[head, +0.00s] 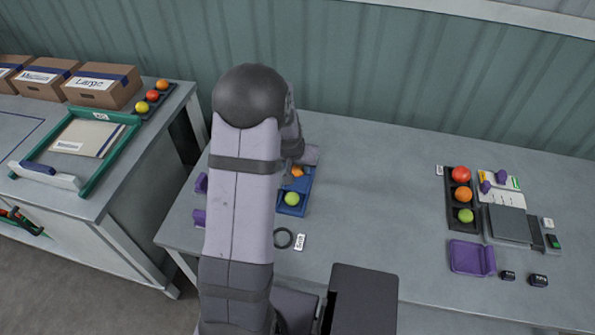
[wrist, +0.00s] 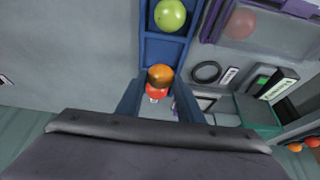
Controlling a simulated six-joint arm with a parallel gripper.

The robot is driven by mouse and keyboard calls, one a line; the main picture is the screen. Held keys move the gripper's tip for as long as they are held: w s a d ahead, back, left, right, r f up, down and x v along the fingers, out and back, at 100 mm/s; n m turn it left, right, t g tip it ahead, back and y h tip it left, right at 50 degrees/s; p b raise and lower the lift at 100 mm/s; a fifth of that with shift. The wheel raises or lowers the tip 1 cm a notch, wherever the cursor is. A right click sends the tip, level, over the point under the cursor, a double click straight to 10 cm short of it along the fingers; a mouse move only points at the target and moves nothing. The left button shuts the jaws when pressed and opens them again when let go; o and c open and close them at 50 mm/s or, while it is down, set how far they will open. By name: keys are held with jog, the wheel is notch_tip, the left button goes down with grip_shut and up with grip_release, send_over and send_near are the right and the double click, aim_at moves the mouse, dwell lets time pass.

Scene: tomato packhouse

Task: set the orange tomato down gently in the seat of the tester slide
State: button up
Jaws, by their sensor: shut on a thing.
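My gripper (wrist: 158,88) is shut on the orange tomato (wrist: 160,76), which sits between the fingertips in the wrist view. In the head view an orange tomato (head: 297,171) shows beside my arm at the blue tray; the gripper itself is hidden there. A red round thing (wrist: 156,94) shows just below the orange tomato; I cannot tell its depth. The blue tray (wrist: 165,48) holds a green tomato (wrist: 170,15). A purple-framed unit (wrist: 213,22) with a clear panel stands right of the tray. I cannot make out the slide's seat.
A black ring (head: 283,238) and a small label (head: 300,242) lie near the blue tray. At the right stand a dark tray (head: 449,205) of tomatoes, a scale (head: 508,224) and a purple tray (head: 467,258). The middle of the bench is clear. Boxes (head: 103,85) stand on the left bench.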

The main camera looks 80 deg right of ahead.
aim_at(298, 168)
notch_tip(298, 168, up, 6)
jog(key=shift+b, duration=0.4)
jog(key=shift+w+d, duration=0.1)
jog(key=shift+d, duration=0.35)
jog(key=w+d+n+t+y+p, duration=0.3)
jog(key=w+d+n+t+p, duration=0.1)
jog(key=w+d+n, duration=0.7)
jog(key=shift+w+d+f+n+t, duration=0.15)
jog(key=shift+d+f+n+t, duration=0.2)
jog(key=shift+d+n, duration=1)
jog(key=shift+a+n, duration=0.45)
jog(key=shift+a, duration=0.05)
jog(key=shift+f, duration=0.2)
jog(key=shift+f+b, duration=0.75)
jog(key=shift+f, duration=0.95)
notch_tip(298, 168, down, 3)
jog(key=b, duration=0.3)
jog(key=shift+f, duration=0.1)
